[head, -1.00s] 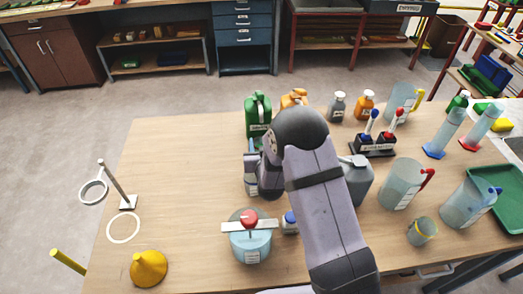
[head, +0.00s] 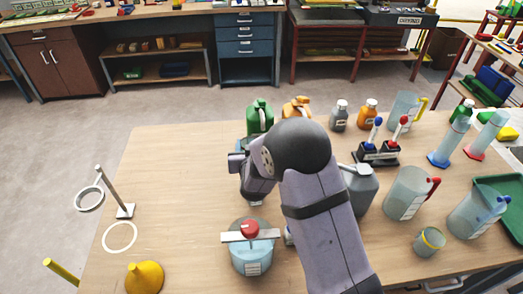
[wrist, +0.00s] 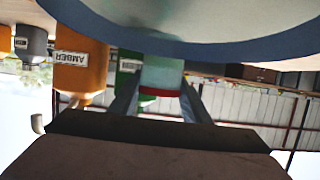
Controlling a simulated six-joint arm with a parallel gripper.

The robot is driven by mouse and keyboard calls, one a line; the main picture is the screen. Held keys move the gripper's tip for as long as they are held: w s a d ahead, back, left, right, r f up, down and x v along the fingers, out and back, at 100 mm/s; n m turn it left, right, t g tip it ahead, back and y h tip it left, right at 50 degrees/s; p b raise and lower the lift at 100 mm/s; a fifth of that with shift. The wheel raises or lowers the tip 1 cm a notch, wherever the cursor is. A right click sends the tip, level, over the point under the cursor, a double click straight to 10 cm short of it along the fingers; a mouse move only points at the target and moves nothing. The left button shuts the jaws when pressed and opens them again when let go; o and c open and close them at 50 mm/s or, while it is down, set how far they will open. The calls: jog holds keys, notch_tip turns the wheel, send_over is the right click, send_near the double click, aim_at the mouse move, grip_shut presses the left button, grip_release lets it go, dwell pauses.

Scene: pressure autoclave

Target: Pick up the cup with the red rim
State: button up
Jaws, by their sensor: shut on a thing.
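The cup with the red rim (wrist: 162,74) is pale green and sits between the two fingers of my gripper (wrist: 160,88) in the wrist view. The gripper is shut on it, and the red band shows between the fingers. In the head view my gripper (head: 245,170) is above the table, left of my arm, in front of the green jug. The cup is mostly hidden there. A large pale vessel with a blue rim (wrist: 200,45) fills the top of the wrist view, close to the camera.
A pot with a red knob and crossbar (head: 251,250) stands near the front. A ring stand (head: 124,209) and yellow funnel (head: 144,277) are at left. Bottles, pitchers (head: 408,193) and a green tray (head: 490,187) crowd the right. The table's left middle is clear.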

jog(key=w+a+b, duration=0.1)
jog(key=a+b, duration=0.1)
jog(key=a, duration=1.1)
jog(key=shift+w+a, duration=0.25)
jog(key=shift+w, duration=0.05)
